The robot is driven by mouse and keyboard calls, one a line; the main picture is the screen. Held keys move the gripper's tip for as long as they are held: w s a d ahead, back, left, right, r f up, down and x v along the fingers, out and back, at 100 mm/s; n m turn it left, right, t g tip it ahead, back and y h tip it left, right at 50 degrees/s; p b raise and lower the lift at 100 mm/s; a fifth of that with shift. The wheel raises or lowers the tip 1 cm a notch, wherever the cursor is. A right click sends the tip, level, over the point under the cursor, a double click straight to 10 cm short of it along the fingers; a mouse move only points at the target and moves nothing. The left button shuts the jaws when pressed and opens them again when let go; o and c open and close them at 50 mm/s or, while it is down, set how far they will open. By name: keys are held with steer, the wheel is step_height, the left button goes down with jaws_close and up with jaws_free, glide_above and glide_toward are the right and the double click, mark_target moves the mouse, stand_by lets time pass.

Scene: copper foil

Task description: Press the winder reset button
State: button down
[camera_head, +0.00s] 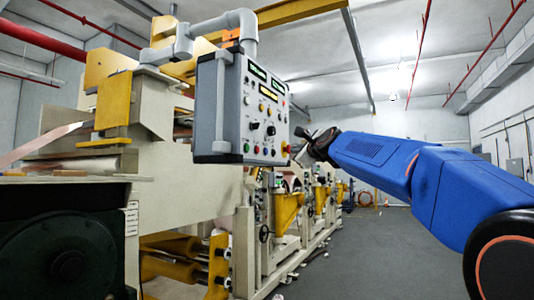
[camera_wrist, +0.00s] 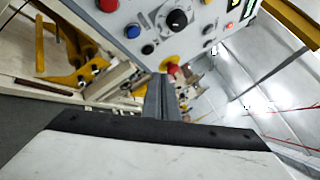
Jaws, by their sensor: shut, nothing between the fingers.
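A grey control panel (camera_head: 232,110) with a light face hangs from a jointed pipe arm, left of centre in the head view. Its face carries lit displays, knobs and several coloured buttons; their labels are too small to read, so I cannot tell which is the winder reset button. In the wrist view the panel (camera_wrist: 118,17) shows a red button (camera_wrist: 107,5), a blue button (camera_wrist: 133,30), a black button (camera_wrist: 148,49) and a black knob (camera_wrist: 177,18). My gripper (camera_wrist: 163,78) is shut and empty, its tips pointing toward the panel's lower edge. It also shows beside the panel's lower right corner (camera_head: 303,133). Contact cannot be told.
A red emergency-stop knob on yellow (camera_wrist: 172,66) lies just beyond my fingertips. The cream winder machine (camera_head: 185,205) with yellow brackets and rollers fills the left. A dark motor housing (camera_head: 60,235) is at the front left. Grey floor (camera_head: 375,255) is open at the right.

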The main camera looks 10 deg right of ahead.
steer(key=w+a, duration=0.4)
steer(key=a, duration=0.2)
steer(key=shift+w+a, duration=0.25)
steer(key=shift+w, duration=0.1)
steer(key=shift+a, duration=0.15)
stand_by(2.0)
steer(key=shift+w+a, duration=0.2)
steer(key=shift+w+a, duration=0.3)
steer(key=shift+a, duration=0.1)
stand_by(1.0)
steer(key=shift+d, duration=0.1)
steer(key=shift+s+d, duration=0.55)
steer(key=shift+d, duration=0.1)
stand_by(0.3)
steer(key=shift+s+d, duration=0.75)
steer(key=shift+d, duration=0.25)
steer(key=shift+s+d, duration=0.7)
steer(key=shift+d, duration=0.3)
